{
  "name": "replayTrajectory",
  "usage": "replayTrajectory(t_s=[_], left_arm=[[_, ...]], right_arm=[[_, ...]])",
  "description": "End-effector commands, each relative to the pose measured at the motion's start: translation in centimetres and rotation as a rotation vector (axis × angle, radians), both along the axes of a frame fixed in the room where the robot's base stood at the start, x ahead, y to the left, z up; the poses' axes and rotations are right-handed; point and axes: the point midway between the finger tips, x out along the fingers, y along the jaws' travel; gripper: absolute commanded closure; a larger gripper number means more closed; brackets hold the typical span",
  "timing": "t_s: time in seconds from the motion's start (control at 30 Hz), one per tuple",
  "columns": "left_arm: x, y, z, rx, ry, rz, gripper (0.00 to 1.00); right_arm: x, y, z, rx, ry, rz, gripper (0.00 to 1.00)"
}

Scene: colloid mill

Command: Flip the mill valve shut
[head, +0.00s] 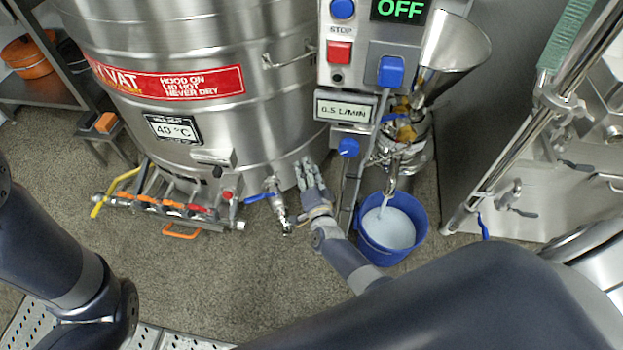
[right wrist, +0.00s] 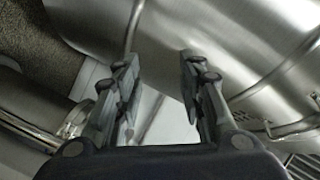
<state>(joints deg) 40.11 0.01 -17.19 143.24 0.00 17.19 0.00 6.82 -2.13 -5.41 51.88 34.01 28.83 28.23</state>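The mill (head: 402,150) stands under its steel hopper, right of the control box. Its spout (head: 391,186) points down into a blue bucket (head: 366,238) of white liquid, with a pale stream below it. No lever shows clearly at this spout. A small valve with a blue lever (head: 258,197) sits at the foot of the steel vat. My right gripper (head: 309,168) is open and empty between that valve and the control box. In the right wrist view its fingers (right wrist: 155,66) are apart, with curved steel behind them. My left gripper is out of view.
The vat (head: 215,115) fills the back left, with a pipe manifold (head: 165,205) bearing a yellow lever at its foot. The control box (head: 348,75) reads OFF. A steel frame with pipes (head: 520,110) stands at right.

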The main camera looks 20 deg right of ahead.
Motion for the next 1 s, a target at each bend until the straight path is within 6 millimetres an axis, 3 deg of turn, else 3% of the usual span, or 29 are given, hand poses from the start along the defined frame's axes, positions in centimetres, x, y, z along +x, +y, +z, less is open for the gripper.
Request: replayTrajectory(t_s=[0.03, 0.3, 0.67, 0.83, 0.93, 1.0], left_arm=[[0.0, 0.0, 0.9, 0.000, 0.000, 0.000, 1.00], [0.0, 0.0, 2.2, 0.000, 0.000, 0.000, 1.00], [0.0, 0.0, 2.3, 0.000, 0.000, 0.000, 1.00], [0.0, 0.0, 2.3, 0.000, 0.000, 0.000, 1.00], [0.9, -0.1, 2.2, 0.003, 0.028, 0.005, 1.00], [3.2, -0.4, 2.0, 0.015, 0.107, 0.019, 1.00]], right_arm=[[-0.7, 0.3, -0.1, -0.022, 0.028, 0.019, 0.64], [-3.1, 1.6, -2.3, -0.105, 0.121, 0.093, 0.64], [-3.5, 1.8, -2.9, -0.120, 0.138, 0.107, 0.64], [-3.5, 1.8, -2.8, -0.120, 0.137, 0.106, 0.98], [-3.6, 2.0, -2.9, -0.123, 0.144, 0.115, 1.00], [-4.0, 2.3, -3.1, -0.135, 0.165, 0.141, 1.00]])
